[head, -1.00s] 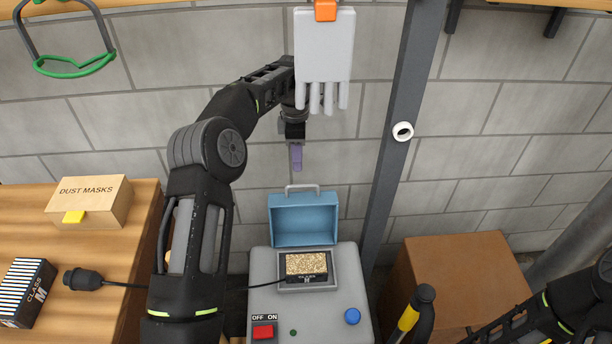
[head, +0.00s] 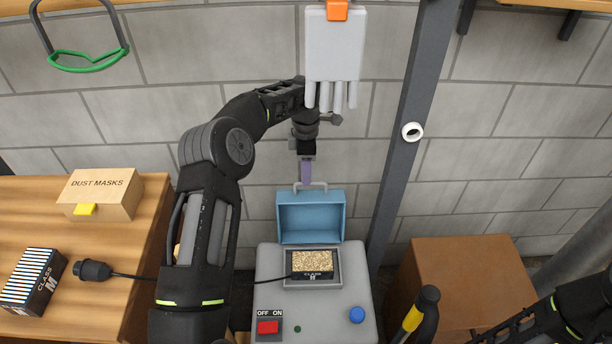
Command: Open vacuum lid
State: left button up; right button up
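The vacuum (head: 346,292) is a grey box at the lower middle with a red OFF/ON switch and a blue knob. Its blue lid (head: 311,218) stands raised and tilted back, with a grey handle (head: 311,186) on its top edge. Under it, the opening holds a filter (head: 313,263) with a speckled tan top and a dark front marked H.
A dust masks box (head: 103,195), a CLASS M filter box (head: 33,282) and a black plug (head: 92,271) lie on the wooden bench at left. A white glove (head: 334,45) hangs above my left wrist. A grey post (head: 410,130) and brown box (head: 467,280) are at right.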

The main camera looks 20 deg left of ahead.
pick_arm(q)
jog(key=shift+f, duration=1.25)
grip_shut()
dwell(0.5)
